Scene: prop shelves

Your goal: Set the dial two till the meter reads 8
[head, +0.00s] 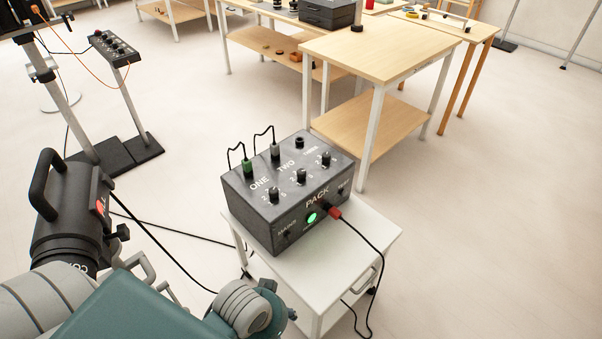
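A dark grey power pack (262,215) marked PACK stands on a small white cart. Its sloping top has a row of three black dials, by the labels ONE, TWO and THREE. Dial two (301,176) is the middle one, between dial one (274,195) and dial three (326,159). Its pointer setting is too small to read. A round green light (311,218) glows on the front face. I make out no meter reading. Neither of my grippers can be made out in this view, and nothing touches the dials.
A green plug (247,166) and a grey plug (275,151) stand behind the dials. A red plug (334,213) with a black cable is in front. The white cart (365,240) has a wooden table (380,50) behind it. A black lamp (75,215) is at left.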

